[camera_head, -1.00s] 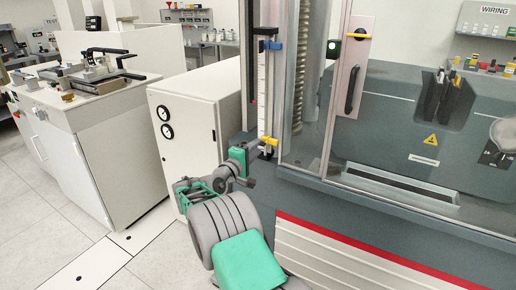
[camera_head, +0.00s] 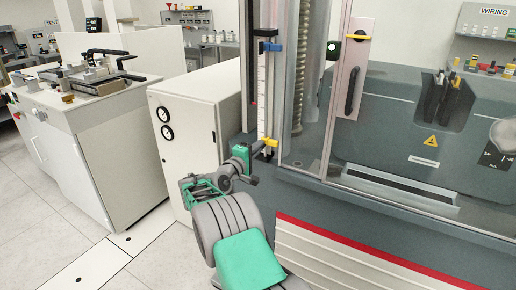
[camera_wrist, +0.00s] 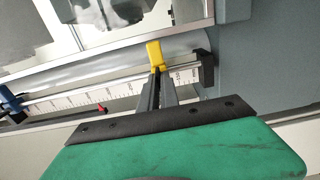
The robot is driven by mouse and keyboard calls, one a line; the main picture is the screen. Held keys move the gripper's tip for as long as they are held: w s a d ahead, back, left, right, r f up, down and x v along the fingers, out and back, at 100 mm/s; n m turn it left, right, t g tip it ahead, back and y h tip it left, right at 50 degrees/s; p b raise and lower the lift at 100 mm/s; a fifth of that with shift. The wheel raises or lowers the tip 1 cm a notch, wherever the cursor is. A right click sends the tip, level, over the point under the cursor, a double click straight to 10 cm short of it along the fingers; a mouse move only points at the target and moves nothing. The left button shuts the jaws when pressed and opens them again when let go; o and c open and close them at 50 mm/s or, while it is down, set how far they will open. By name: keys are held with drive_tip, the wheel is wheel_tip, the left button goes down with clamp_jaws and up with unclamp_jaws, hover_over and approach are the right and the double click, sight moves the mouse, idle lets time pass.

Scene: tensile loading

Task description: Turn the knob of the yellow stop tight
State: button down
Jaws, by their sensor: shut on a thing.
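The yellow stop (camera_head: 270,142) sits low on the white graduated scale, near its bottom end. In the wrist view the yellow stop (camera_wrist: 155,53) shows at the tips of my gripper (camera_wrist: 158,76), beside the black end block of the scale. My gripper also shows in the head view (camera_head: 261,147), reaching the stop from the lower left. The fingers are close together and shut on the stop's knob. The knob itself is hidden between the fingers.
A blue stop (camera_head: 274,47) sits high on the same scale (camera_head: 263,95). A small red pointer (camera_wrist: 101,108) shows beside the scale. The glass-doored machine (camera_head: 350,110) stands close on the right, a white cabinet (camera_head: 183,140) on the left.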

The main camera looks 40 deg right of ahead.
drive_tip(key=shift+f+m+b, duration=0.1)
drive_tip(key=shift+m+b, duration=0.3)
drive_tip(key=shift+b, duration=0.25)
drive_tip(key=shift+m+b, duration=8.6)
drive_tip(key=shift+b, duration=1.05)
drive_tip(key=c, duration=1.6)
unclamp_jaws()
